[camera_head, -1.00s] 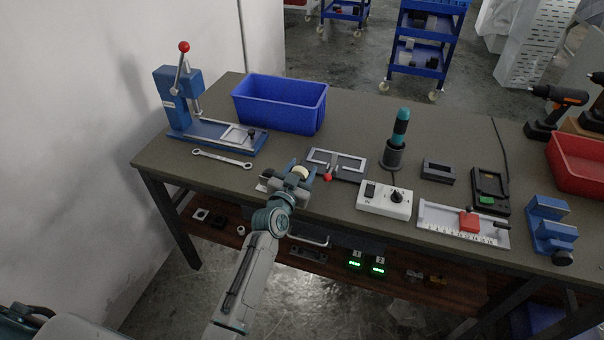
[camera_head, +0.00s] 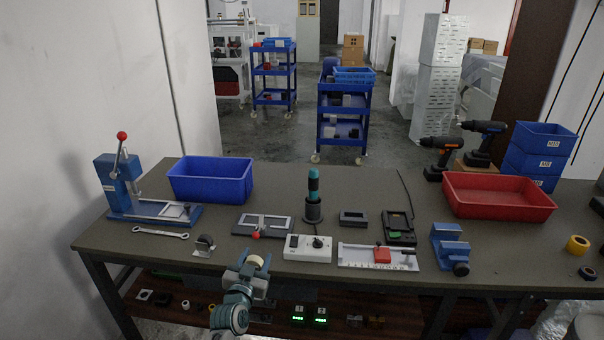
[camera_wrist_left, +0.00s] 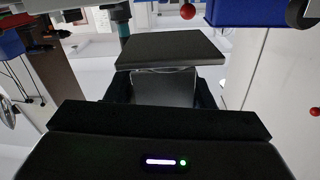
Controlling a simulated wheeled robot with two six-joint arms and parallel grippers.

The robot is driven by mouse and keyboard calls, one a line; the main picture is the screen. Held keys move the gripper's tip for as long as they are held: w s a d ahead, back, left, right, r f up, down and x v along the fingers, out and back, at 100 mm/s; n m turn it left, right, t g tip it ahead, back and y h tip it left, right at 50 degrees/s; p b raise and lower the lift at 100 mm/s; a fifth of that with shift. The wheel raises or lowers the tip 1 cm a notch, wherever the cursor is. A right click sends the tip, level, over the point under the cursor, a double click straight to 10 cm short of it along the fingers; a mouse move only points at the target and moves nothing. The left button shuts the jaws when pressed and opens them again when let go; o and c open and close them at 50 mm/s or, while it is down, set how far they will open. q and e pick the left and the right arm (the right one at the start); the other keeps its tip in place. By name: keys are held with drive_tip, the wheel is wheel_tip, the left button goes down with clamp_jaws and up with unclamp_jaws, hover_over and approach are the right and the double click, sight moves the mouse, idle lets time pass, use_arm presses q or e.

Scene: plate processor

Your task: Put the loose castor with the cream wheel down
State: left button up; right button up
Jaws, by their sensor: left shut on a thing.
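The loose castor with the cream wheel (camera_head: 255,262) is in my left gripper (camera_head: 250,274), in front of the bench's front edge in the head view. The gripper is shut on it, and the cream wheel shows at the top. In the left wrist view a dark flat plate (camera_wrist_left: 172,48) and a grey metal body sit between the fingers; the wheel cannot be made out there. A second castor (camera_head: 204,243) with a dark wheel stands on the bench top, left of my gripper. My right gripper is not in view.
The bench (camera_head: 330,185) holds a blue bin (camera_head: 210,182), a lever press (camera_head: 120,185), a wrench (camera_head: 160,232), a grey frame fixture (camera_head: 262,224), a white switch box (camera_head: 307,248) and a red tray (camera_head: 497,195). Bare bench top lies between the blue bin and the fixture.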

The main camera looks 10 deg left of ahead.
use_arm(q)
drive_tip(key=s+r+y, duration=0.1)
drive_tip(key=s+r, duration=0.2)
drive_tip(key=s, duration=1)
drive_tip(key=s+r, duration=0.4)
drive_tip(key=s, duration=0.8)
drive_tip(key=shift+h, duration=0.5)
drive_tip(key=w+f, duration=0.2)
drive_tip(key=w, duration=0.6)
drive_tip(key=w+f, duration=0.2)
drive_tip(key=w, duration=0.7)
drive_tip(key=w+f, duration=0.3)
drive_tip(key=w, duration=0.5)
drive_tip(key=shift+w, duration=0.15)
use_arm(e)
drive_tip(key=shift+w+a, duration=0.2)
